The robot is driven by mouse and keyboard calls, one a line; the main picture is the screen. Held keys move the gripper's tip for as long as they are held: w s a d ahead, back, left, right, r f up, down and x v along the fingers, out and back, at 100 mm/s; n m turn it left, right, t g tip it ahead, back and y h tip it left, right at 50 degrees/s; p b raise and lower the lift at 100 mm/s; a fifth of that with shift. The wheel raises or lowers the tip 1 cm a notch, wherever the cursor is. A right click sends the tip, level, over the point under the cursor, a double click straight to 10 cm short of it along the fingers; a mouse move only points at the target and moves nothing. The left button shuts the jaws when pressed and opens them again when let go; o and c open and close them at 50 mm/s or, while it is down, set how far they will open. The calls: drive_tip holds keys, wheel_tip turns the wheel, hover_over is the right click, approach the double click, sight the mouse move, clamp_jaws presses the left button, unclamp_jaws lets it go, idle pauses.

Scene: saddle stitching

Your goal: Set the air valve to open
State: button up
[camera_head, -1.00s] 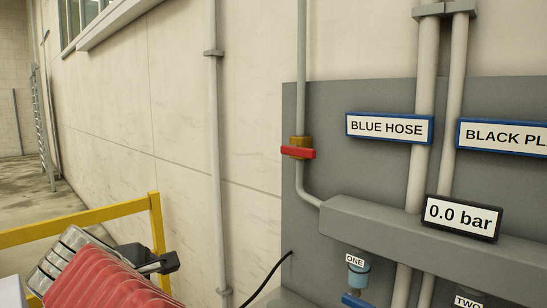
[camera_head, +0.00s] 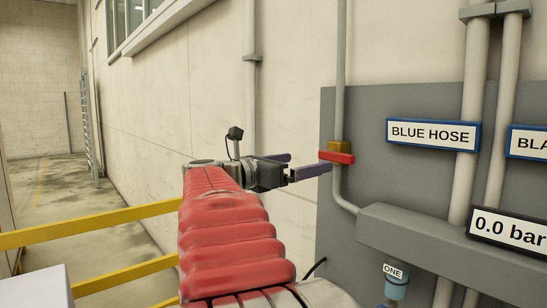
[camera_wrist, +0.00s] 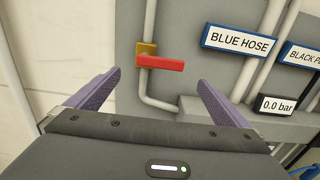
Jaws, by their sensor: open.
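The air valve has a brass body (camera_head: 339,146) on a thin vertical grey pipe, with a red lever (camera_head: 338,158) lying crosswise to the pipe. In the wrist view the red lever (camera_wrist: 162,63) points to the right from the brass body (camera_wrist: 147,48). My gripper (camera_head: 310,163) is open, its purple fingers close to the lever in the head view. In the wrist view my gripper (camera_wrist: 159,78) has its fingers apart, with the lever beyond and between them. I cannot tell whether a finger touches it. The display (camera_head: 507,229) reads 0.0 bar.
A grey panel (camera_head: 430,102) carries the BLUE HOSE sign (camera_head: 432,134), thick pipes and a grey manifold (camera_head: 415,238). A unit marked ONE (camera_head: 395,283) hangs below. A yellow rail (camera_head: 95,224) stands left, with open floor (camera_head: 50,185) beyond it.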

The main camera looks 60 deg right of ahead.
sight(333, 157)
drive_tip(key=x, duration=1.3)
drive_tip(key=shift+s+d, duration=0.1)
drive_tip(key=shift+d, duration=0.3)
drive_tip(key=shift+c, duration=0.4)
drive_tip(key=c, duration=1.2)
